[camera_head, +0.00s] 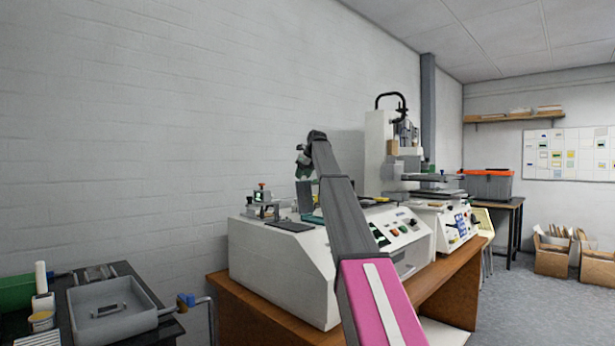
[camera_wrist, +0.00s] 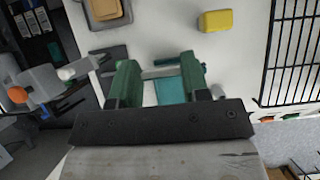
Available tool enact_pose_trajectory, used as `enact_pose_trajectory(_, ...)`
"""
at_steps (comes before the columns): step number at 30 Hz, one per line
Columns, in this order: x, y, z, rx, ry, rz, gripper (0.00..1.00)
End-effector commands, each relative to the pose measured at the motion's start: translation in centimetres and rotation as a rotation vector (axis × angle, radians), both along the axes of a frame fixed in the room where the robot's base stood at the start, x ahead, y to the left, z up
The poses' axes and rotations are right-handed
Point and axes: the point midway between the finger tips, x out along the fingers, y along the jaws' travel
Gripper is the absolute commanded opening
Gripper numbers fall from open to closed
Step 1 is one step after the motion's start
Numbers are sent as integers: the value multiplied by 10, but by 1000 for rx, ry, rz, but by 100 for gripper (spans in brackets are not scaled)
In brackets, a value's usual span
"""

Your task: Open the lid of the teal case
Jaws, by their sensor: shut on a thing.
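The teal case (camera_head: 313,219) sits on top of the white pad printer, mostly hidden behind my arm in the head view. Teal surface of the case (camera_wrist: 170,90) shows between and below the fingers. The hinge is hidden.
The white pad printer (camera_head: 280,262) stands on a brown bench (camera_head: 440,280). A small fixture (camera_head: 262,203) and a dark plate (camera_head: 290,227) are left of the case. A yellow block (camera_wrist: 215,20) lies beyond my fingers. A second machine (camera_head: 380,150) stands behind, right.

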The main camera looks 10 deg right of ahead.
Motion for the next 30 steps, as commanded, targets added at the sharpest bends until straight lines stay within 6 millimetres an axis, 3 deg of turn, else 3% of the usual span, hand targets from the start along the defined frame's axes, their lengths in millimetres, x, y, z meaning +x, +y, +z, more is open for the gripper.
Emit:
enact_pose_trajectory(5,15,10,-1,4,-6,0,0)
enact_pose_trajectory(10,14,9,-1,3,-6,0,0)
enact_pose_trajectory(11,13,9,-1,3,-6,0,52)
enact_pose_trajectory(12,13,9,-1,3,-6,0,65)
enact_pose_trajectory(13,13,9,-1,3,-5,0,68)
enact_pose_trajectory(23,12,8,-1,1,-3,0,68)
enact_pose_trajectory(30,4,2,17,1,-4,-1,68)
